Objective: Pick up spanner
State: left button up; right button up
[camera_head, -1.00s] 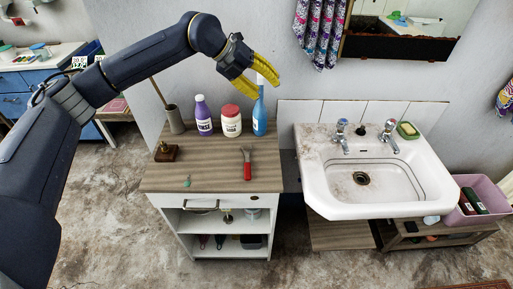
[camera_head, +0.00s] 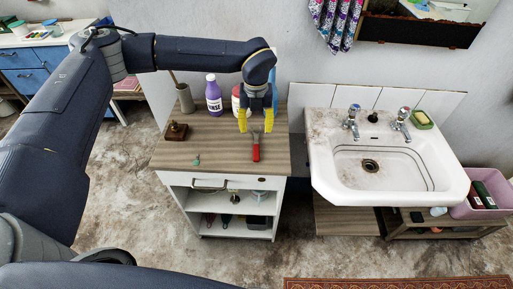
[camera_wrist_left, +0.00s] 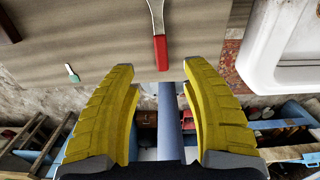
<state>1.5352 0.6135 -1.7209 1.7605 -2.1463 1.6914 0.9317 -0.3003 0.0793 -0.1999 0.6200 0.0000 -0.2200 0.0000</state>
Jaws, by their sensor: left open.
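The spanner lies on the wooden top of the white cabinet; its red handle (camera_head: 256,153) points toward the front edge and its grey metal head points to the back. In the left wrist view the spanner (camera_wrist_left: 160,48) lies just beyond the fingertips, lined up with the gap between them. My left gripper (camera_head: 256,128), with yellow fingers, is open and empty. My right gripper is not in view.
A purple bottle (camera_head: 214,97) stands behind on the cabinet top (camera_head: 215,150). A white tub with a red lid and a blue spray bottle are partly hidden behind my gripper. The sink (camera_head: 440,190) is right.

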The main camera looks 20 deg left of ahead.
aim_at(256, 148)
pick_arm(q)
jog(key=shift+s+f, duration=0.1)
jog(key=shift+f, duration=5.45)
jog(key=shift+d, duration=0.1)
grip_shut()
